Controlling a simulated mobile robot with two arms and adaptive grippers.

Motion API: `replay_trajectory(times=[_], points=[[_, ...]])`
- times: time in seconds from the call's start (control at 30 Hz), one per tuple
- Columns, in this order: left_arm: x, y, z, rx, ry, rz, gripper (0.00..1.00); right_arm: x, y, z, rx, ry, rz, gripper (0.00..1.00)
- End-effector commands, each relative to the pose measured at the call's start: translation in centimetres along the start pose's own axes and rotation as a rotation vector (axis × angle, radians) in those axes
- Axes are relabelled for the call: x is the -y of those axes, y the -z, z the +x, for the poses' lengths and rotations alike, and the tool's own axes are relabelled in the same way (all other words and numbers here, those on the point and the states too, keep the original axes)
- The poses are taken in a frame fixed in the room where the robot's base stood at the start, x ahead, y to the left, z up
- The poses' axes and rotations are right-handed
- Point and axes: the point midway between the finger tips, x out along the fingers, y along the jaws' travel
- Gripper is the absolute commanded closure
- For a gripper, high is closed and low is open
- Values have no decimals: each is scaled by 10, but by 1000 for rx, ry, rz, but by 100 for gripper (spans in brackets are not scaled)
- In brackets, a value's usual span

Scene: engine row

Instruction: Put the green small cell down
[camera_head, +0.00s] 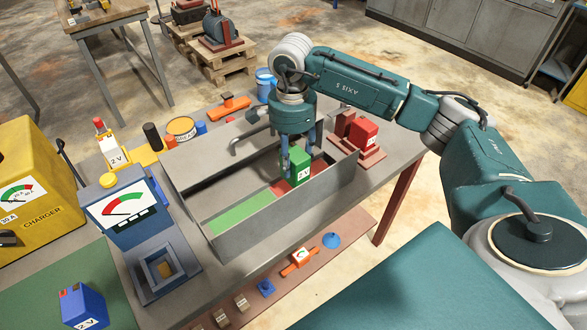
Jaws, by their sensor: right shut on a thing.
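The green small cell (299,168) is a green block with a white label. My right gripper (297,157) points down and is shut on it, with a finger at each side. The cell is inside the grey long-walled tray (265,220), over or on the red strip (318,168). I cannot tell whether it touches the tray floor, since the front wall is close to its lower edge. The green strip (240,213) lies to its left, bare. My left gripper is not in view.
A red block on a red stand (364,133) is close to the tray's right. A blue meter with a dial (125,210) stands to its left. A yellow charger (40,190) and a blue cell (84,308) are farther left. Small parts lie on the lower shelf.

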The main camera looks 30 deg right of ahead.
Motion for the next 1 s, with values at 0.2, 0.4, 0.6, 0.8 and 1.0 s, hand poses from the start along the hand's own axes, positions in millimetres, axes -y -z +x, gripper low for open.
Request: replay_trajectory(times=[0.2,0.4,0.6,0.8,1.0], points=[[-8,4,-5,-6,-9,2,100,1,0,14,1,2,1,100],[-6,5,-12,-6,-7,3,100,0,0,42,1,0,1,100],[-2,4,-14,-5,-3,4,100,1,-1,54,1,4,0,100],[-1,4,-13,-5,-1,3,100,1,-1,54,1,4,0,100],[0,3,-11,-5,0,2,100,0,-1,58,0,0,0,41]])
